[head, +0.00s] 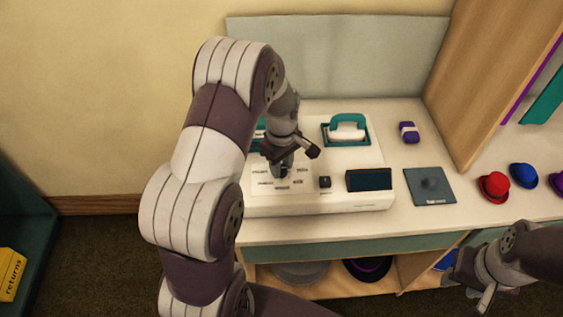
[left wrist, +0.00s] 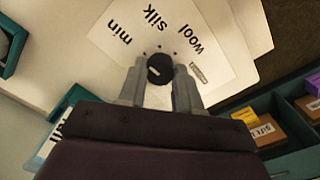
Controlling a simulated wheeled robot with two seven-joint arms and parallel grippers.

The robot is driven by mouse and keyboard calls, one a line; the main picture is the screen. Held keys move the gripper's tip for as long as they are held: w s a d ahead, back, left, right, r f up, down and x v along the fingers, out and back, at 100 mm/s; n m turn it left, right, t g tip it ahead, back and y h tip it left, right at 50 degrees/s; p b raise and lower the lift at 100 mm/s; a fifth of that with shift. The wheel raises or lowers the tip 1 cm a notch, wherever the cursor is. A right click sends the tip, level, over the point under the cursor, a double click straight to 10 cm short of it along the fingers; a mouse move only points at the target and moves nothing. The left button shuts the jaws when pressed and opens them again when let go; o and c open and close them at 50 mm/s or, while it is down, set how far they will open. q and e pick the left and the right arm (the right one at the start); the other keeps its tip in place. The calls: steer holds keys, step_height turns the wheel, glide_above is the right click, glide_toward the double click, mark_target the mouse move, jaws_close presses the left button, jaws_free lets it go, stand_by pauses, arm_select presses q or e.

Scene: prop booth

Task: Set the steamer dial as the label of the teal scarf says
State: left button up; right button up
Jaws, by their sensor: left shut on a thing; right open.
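The white steamer (head: 330,203) stands on the counter, with a printed dial card on its top left. My left gripper (head: 283,170) reaches down onto this card and hides the dial in the head view. In the left wrist view the black round dial (left wrist: 160,69) sits between my left fingers, which are shut on it. The words "min", "silk" and "wool" show around it; a smaller word is unreadable. The dial has a pale mark, but its setting is unclear. My right gripper (head: 482,292) is open and empty at lower right. A teal piece (head: 547,97) hangs at right; no label is readable.
A teal-handled iron (head: 347,129) rests behind the steamer's dark display (head: 368,180). A purple-and-white object (head: 409,132), a dark square mat (head: 430,186), a red hat (head: 493,187) and a blue hat (head: 523,175) lie to the right. A wooden partition (head: 490,80) rises there.

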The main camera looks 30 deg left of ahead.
arm_select(q)
steer(key=m+p, duration=0.1)
steer(key=m, duration=0.2)
steer(key=shift+r, duration=0.1)
steer(key=m+p, duration=0.1)
steer(key=m, duration=0.3)
steer(key=shift+p, duration=0.3)
steer(key=m+p, duration=0.1)
steer(key=m, duration=0.2)
steer(key=shift+m, duration=0.3)
steer(key=m+p, duration=0.1)
steer(key=m, duration=0.3)
steer(key=shift+m, duration=0.3)
steer(key=m+p, duration=0.1)
steer(key=m, duration=0.8)
steer(key=shift+m+p, duration=0.3)
steer(key=shift+m, duration=1.8)
